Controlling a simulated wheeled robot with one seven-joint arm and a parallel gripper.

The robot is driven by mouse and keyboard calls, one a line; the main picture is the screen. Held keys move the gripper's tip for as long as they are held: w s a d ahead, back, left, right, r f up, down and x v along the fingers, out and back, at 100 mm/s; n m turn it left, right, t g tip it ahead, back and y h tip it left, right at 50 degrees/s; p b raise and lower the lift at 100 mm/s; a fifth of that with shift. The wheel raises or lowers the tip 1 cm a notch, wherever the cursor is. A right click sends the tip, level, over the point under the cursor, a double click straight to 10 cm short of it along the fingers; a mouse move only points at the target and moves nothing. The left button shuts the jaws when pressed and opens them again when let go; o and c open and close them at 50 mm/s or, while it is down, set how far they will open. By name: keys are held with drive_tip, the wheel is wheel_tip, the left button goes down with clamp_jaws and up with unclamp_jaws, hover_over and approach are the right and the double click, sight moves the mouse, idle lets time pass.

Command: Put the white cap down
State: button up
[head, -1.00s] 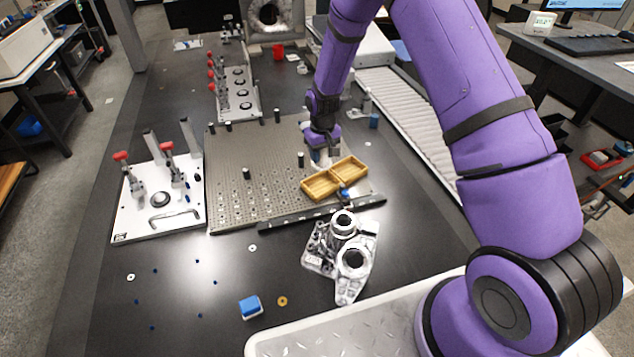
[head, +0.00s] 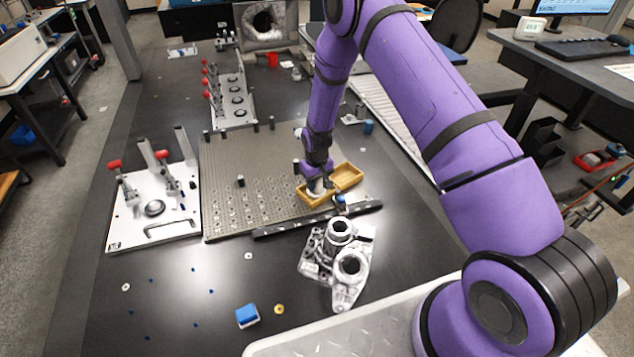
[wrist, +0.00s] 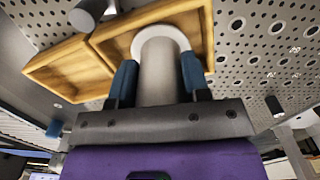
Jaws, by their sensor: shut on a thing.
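The white cap (wrist: 160,70) is a pale cylinder with a wider white rim at its far end. My gripper (wrist: 158,82) is shut on its cylinder, with a blue fingertip on each side. The rim is at one compartment of the two-compartment wooden tray (wrist: 98,40); whether it touches the floor there I cannot tell. In the head view my gripper (head: 316,180) is low over the left compartment of the tray (head: 348,167). The white cap (head: 318,187) shows there only as a small pale patch, partly hidden by my gripper.
The tray lies on a perforated grey plate (head: 222,165), with a dark rail (head: 285,225) along its near edge. Dark posts (head: 240,181) stand on the plate. A metal casting (head: 318,262) lies nearer. The tray's right compartment looks empty.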

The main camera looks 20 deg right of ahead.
drive_tip(key=shift+f, duration=0.2)
drive_tip(key=o, duration=0.9)
drive_tip(key=shift+r, duration=0.1)
wheel_tip(320, 180, up, 13)
drive_tip(key=shift+f, duration=0.15)
drive_tip(key=s+d+r+t, duration=0.1)
drive_tip(key=s+r, duration=0.3)
drive_tip(key=r, duration=0.6)
drive_tip(key=s+d+r+m+t, duration=0.15)
drive_tip(key=s+r, duration=0.25)
drive_tip(key=r, duration=0.6)
drive_tip(key=s+d+r+n, duration=0.15)
drive_tip(key=s+r, duration=0.25)
drive_tip(key=r, duration=0.5)
drive_tip(key=s+d+r+t, duration=0.1)
drive_tip(key=s+r, duration=0.2)
drive_tip(key=s, duration=0.6)
drive_tip(key=s+d+r+m, duration=0.1)
drive_tip(key=s+r, duration=0.3)
drive_tip(key=s, duration=0.4)
drive_tip(key=s+r+m+t, duration=0.1)
drive_tip(key=s+r, duration=0.3)
drive_tip(key=s, duration=0.5)
drive_tip(key=shift+s+d+t, duration=0.35)
drive_tip(key=shift+d, duration=0.05)
